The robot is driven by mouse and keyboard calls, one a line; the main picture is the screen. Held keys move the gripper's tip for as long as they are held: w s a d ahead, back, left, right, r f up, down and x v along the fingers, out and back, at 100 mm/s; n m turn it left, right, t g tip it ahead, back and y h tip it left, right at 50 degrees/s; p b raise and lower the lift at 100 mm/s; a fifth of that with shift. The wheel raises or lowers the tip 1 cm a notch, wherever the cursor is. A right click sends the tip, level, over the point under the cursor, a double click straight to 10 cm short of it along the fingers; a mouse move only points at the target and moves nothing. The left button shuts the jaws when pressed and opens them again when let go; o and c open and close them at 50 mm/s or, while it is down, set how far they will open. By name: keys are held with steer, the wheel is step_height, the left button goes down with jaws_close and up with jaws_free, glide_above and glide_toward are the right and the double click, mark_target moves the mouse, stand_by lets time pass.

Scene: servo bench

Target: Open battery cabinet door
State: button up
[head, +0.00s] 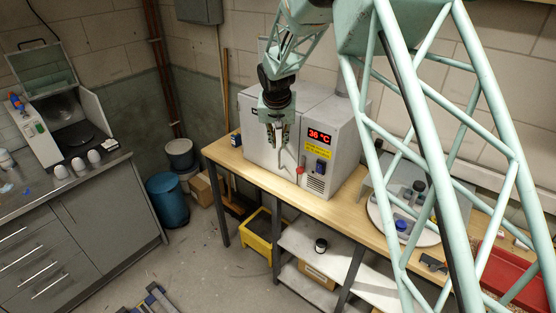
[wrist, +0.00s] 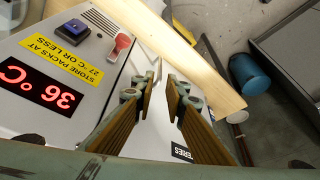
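The battery cabinet (head: 345,135) is a pale grey box on the wooden bench, with a red 36 °C display and a yellow storage label. Its door (head: 258,142) is the plain left part of the front and looks shut; my gripper covers part of it. My gripper (head: 280,145) is in front of the door, close to its right edge. In the wrist view my gripper (wrist: 158,84) is open, its two padded fingers apart, with the pale door face between and beyond them. A pale upright bar shows at the fingertips; contact cannot be told.
A red lever (head: 300,169) and a blue switch (head: 320,166) sit right of the door. The bench edge (wrist: 190,55) runs just below the cabinet. A yellow bin (head: 257,238) stands under the bench. Open floor lies in front. A blue drum (head: 167,200) stands to the left.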

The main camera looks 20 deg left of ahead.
mark_target(279, 158)
steer(key=shift+f, duration=0.1)
stand_by(0.3)
steer(key=shift+p+x, duration=1)
steer(key=shift+x, duration=5.75)
steer(key=shift+c, duration=0.5)
jaws_close()
